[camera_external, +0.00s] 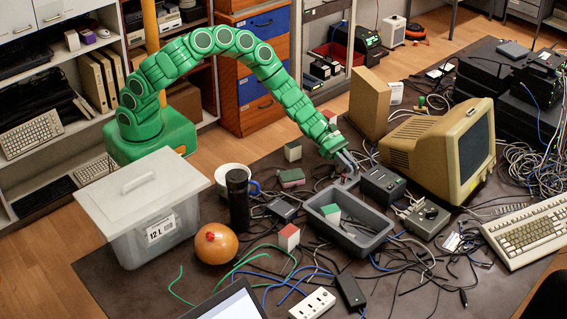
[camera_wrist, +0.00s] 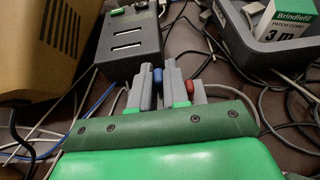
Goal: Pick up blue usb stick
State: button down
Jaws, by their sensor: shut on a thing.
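My gripper (camera_external: 348,170) is at the end of my green arm, low over the table between the grey tray and the dark box. In the wrist view my gripper (camera_wrist: 158,72) has its grey fingers close together, shut on the small blue usb stick (camera_wrist: 157,78), whose blue end shows between them. A small red piece (camera_wrist: 190,86) shows just right of the fingers. The usb stick is too small to make out in the external view. Whether it is clear of the table cannot be told.
A grey tray (camera_external: 319,218) holding a small carton stands just in front. A dark box (camera_external: 383,186) and a beige monitor (camera_external: 425,150) stand to the right. Loose cables surround the gripper.

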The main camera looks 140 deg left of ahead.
jog(key=s+d+r, duration=0.7)
jog(key=s+r, duration=0.2)
jog(key=s, duration=0.2)
jog(key=shift+d+r, duration=0.15)
jog(key=shift+d, duration=0.05)
